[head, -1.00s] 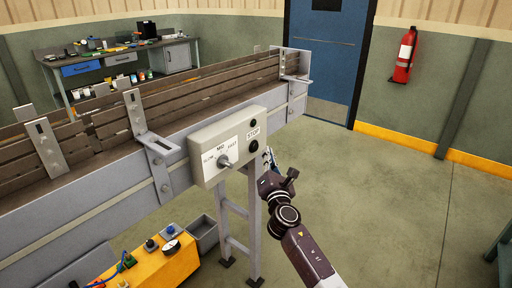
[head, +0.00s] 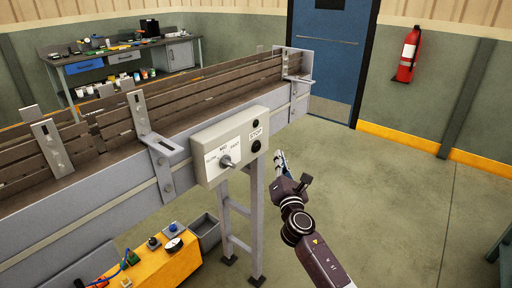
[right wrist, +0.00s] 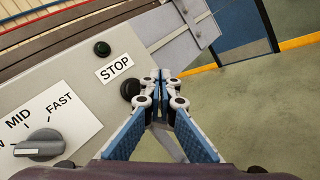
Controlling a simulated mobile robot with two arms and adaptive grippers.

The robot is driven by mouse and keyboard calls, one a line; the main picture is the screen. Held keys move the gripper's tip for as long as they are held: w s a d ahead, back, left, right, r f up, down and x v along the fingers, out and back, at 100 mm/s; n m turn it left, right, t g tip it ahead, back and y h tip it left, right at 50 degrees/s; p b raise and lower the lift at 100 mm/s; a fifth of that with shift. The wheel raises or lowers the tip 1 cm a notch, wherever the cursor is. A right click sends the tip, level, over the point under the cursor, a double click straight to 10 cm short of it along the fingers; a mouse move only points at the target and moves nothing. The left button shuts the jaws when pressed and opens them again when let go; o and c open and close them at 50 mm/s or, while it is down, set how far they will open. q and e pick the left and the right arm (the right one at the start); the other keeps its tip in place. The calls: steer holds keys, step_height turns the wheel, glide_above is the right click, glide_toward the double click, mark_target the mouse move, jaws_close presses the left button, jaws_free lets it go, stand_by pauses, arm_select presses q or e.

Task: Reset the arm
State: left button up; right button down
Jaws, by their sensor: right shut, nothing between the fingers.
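My right gripper (head: 281,160) is to the right of the grey control box (head: 208,172) on the conveyor's side, in front of open floor. In the right wrist view its blue-padded fingers (right wrist: 160,76) are together at the tips with nothing between them. My left gripper does not show.
The conveyor (head: 100,205) with slatted sides runs across the left. A yellow box (head: 165,262) and a grey bin (head: 205,230) stand below it. A workbench (head: 120,62), blue door (head: 325,50) and fire extinguisher (head: 408,55) are behind. The floor (head: 400,190) at right is clear.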

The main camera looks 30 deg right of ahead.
steer(key=s+a+f+m+g+y, duration=0.25)
steer(key=s+f, duration=0.35)
steer(key=f, duration=0.9)
steer(key=s+a+f+m+g+y, duration=0.1)
steer(key=s+a+f+m+g, duration=0.4)
steer(key=f, duration=1.1)
steer(key=s+a+f+m+g+y, duration=0.25)
steer(key=s+f, duration=0.45)
steer(key=f, duration=0.8)
steer(key=s+a+f+m+g, duration=0.2)
steer(key=s+f, duration=0.4)
steer(key=s, duration=0.7)
steer(key=s+a+f+m+g+y, duration=0.1)
steer(key=s+a+f+m, duration=0.3)
steer(key=s, duration=1)
steer(key=s+a+f+m+g, duration=0.3)
steer(key=s+f, duration=0.6)
steer(key=s, duration=0.4)
steer(key=m+g, duration=0.1)
steer(key=m, duration=0.1)
steer(key=shift+s+a+f+m+y, duration=0.2)
steer(key=shift+s+a+m+y, duration=0.05)
steer(key=shift+s+m+y, duration=0.1)
steer(key=c, duration=2.7)
jaws_free()
steer(key=shift+c, duration=0.2)
